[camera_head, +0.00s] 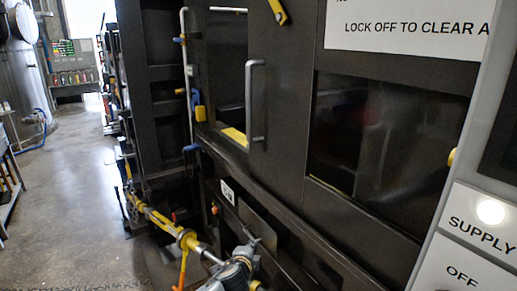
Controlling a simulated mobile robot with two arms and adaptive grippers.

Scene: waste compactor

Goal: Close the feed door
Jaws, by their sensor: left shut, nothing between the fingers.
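The feed door appears to be the dark panel (285,125) with a long grey vertical bar handle (251,105). An opening (225,75) with a yellow sill (235,137) shows just left of the handle, so the door looks at least partly open. My left gripper (252,240) is at the bottom middle, below the handle and clear of it. It is shut and empty. My right gripper is out of view.
A dark window (370,135) is right of the door, below a white warning sign (410,25). A grey control panel (470,225) stands at the right edge. Yellow pipework (160,220) runs low at the left. The floor (70,200) at left is largely clear.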

